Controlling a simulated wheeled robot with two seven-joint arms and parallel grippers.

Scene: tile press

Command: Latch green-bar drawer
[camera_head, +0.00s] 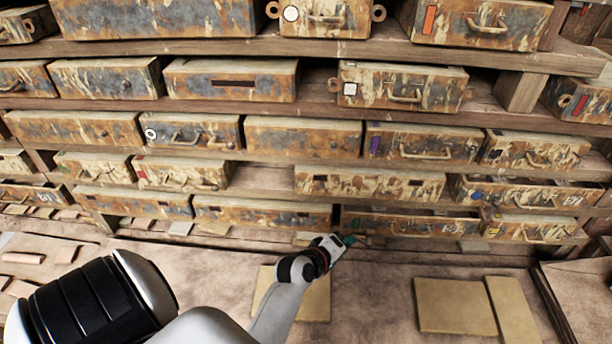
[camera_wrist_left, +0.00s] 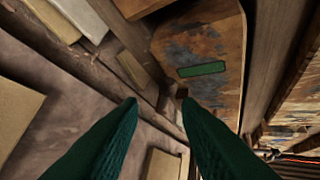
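The green bar (camera_wrist_left: 201,69) shows on the rusty, paint-flaked front of a drawer (camera_wrist_left: 215,30) in the left wrist view. My left gripper (camera_wrist_left: 160,103) has its two dark green fingers apart, with nothing seen between them. The fingertips are just short of the drawer front, below the bar in that view; contact cannot be told. In the head view my left gripper (camera_head: 349,241) is at the lowest drawer row, by the left end of a rusty drawer (camera_head: 410,223). My right gripper is not in view.
Shelves of similar rusty drawers fill the head view, several with handles or coloured marks. A bench (camera_head: 385,275) lies below the lowest row. Flat tan tiles (camera_head: 455,306) lie on it at right, and another tile (camera_head: 316,298) lies under my left arm.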

